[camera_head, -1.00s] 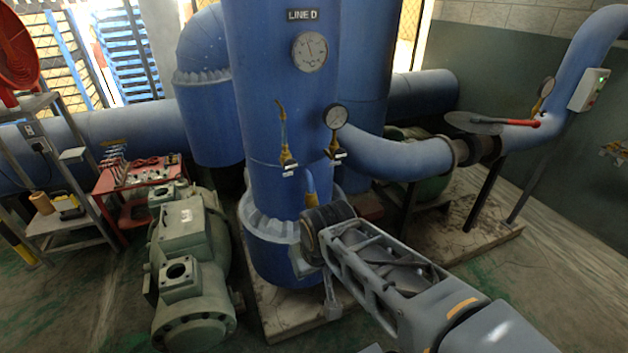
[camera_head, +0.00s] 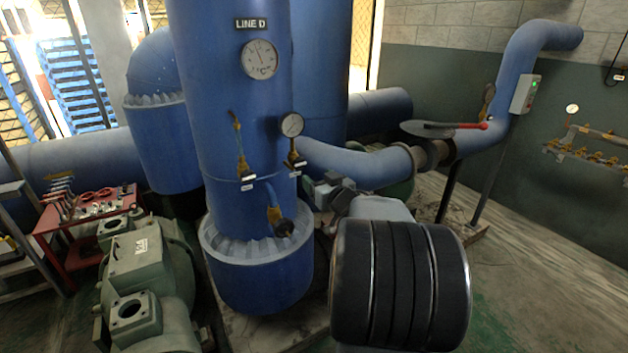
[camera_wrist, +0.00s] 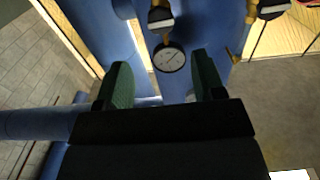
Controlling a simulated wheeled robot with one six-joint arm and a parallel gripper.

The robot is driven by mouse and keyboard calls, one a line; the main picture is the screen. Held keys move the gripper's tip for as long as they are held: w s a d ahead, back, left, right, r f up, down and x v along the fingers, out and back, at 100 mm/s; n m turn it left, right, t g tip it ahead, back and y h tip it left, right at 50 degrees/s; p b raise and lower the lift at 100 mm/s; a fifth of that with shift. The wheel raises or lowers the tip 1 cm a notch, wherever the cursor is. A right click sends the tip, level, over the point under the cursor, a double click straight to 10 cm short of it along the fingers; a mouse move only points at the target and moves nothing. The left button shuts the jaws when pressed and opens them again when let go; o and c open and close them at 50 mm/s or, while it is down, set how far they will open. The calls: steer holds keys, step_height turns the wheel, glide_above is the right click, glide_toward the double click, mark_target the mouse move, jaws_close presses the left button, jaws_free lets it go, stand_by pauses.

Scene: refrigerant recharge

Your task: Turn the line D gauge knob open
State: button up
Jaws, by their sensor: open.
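The blue column carries a LINE D plate (camera_head: 251,24). The small round line D gauge (camera_head: 291,125) sits on a brass fitting on its right side. The dark gauge knob (camera_head: 297,163) is below it, above a white tag. In the wrist view the gauge (camera_wrist: 169,58) shows between and beyond my fingers, with the dark knob (camera_wrist: 160,18) above it in the picture. My gripper (camera_wrist: 159,62) is open and empty, its two green-padded fingers apart and not touching the knob. In the head view my arm's end is right of the column, below the gauge; its fingers are hard to make out.
A second brass valve (camera_head: 243,170) stands left of the gauge. A lower pipe stub (camera_head: 276,215) juts out below. A large dial (camera_head: 260,59) is above. A pipe with a red-handled lever (camera_head: 470,126) runs right. Green machinery (camera_head: 140,265) fills the lower left.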

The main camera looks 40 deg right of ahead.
mark_target(301, 165)
steer(key=w, duration=0.3)
steer(key=w+b, duration=0.1)
steer(key=w, duration=0.2)
steer(key=w+d, duration=0.1)
steer(key=w, duration=0.2)
steer(key=shift+d, duration=0.1)
steer(key=shift+w, duration=0.1)
steer(key=shift+c, duration=0.4)
steer(key=c, duration=0.8)
steer(key=shift+f+n+b, duration=0.2)
steer(key=shift+n+b, duration=0.9)
steer(key=shift+b, duration=0.15)
steer(key=shift+r+n+b, duration=0.15)
steer(key=shift+n+b, duration=0.6)
steer(key=shift+n, duration=0.35)
